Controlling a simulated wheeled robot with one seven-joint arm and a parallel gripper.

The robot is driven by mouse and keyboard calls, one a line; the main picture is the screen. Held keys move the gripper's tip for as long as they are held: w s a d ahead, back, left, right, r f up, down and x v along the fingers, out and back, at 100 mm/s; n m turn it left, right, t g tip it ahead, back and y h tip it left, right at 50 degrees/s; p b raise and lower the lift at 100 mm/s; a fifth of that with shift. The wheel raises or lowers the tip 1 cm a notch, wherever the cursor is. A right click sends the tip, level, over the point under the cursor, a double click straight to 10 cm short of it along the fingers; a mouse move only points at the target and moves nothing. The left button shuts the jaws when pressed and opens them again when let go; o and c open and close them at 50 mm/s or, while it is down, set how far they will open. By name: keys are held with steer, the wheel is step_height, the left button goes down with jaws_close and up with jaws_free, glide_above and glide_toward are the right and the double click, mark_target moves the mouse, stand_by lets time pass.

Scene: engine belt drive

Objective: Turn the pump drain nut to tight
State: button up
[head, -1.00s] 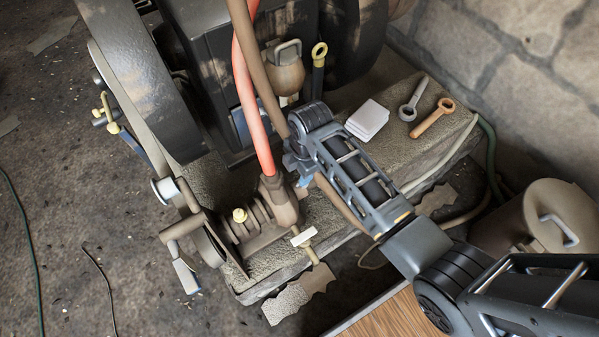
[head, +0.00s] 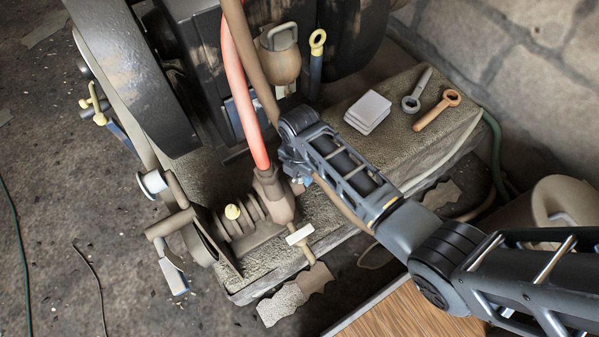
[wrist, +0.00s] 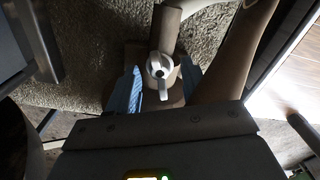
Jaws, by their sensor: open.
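In the wrist view, a pale metal nut with a lever-like arm pointing down (wrist: 161,67) sits on a brown fitting of the pump. I take it to be the pump drain nut. My gripper (wrist: 157,88) is open, with one blue finger on each side of the nut and a gap visible at the left. Whether either finger touches it, I cannot tell. In the head view, my gripper (head: 297,180) is beside the pump (head: 245,225), just right of the red hose's lower end. The nut is hidden there behind my gripper.
A red hose (head: 243,90) and a brown pipe (head: 251,60) run down close to my gripper. A white-handled valve (head: 299,234) is below it.

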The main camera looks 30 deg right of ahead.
jaws_close()
steer(key=shift+r+m+p, duration=0.2)
steer(key=shift+m+p, duration=0.4)
steer(key=shift+p, duration=0.3)
steer(key=shift+m+p, duration=0.4)
steer(key=shift+m, duration=0.1)
steer(key=shift+f+m+p, duration=0.3)
steer(key=shift+m+p, duration=0.2)
steer(key=shift+m, duration=0.6)
jaws_free()
